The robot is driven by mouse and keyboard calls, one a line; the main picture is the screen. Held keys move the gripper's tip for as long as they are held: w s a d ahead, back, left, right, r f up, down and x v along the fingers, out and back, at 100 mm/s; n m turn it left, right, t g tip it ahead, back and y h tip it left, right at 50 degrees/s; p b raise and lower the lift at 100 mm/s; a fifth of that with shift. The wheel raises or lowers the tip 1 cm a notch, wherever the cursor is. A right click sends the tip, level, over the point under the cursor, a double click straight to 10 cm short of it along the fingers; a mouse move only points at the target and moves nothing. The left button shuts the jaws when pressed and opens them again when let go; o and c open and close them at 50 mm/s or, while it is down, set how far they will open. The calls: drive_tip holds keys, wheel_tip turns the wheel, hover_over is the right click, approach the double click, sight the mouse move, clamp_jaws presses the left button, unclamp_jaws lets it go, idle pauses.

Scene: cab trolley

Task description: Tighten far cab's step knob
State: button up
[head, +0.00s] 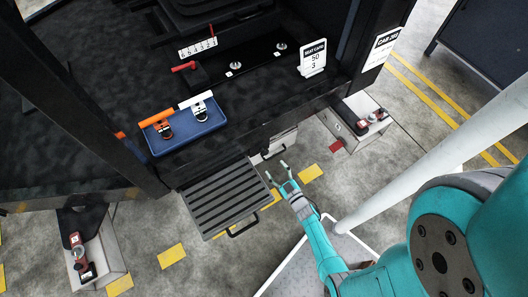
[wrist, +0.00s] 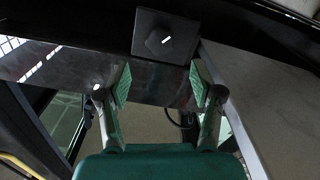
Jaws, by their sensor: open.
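In the wrist view a dark knob (wrist: 165,38) with a white line on its face sits on a square dark block, just beyond my fingertips. The white line is slanted. My gripper (wrist: 160,86) is open and empty, its two green-padded fingers spread below the block, apart from the knob. In the head view my gripper (head: 277,169) is beside the right edge of the ribbed step (head: 225,197), under the cab's dark sill. I cannot make out the knob clearly in the head view.
A blue tray (head: 185,132) with orange- and white-handled tools lies on the cab floor. A card stand (head: 313,58) stands on the sill. A pale box (head: 352,122) is right of my gripper, another (head: 92,255) at lower left. The step has a black handle (head: 243,227).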

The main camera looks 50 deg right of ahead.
sight(266, 154)
drive_tip(key=x, duration=0.9)
drive_tip(key=c, duration=1.2)
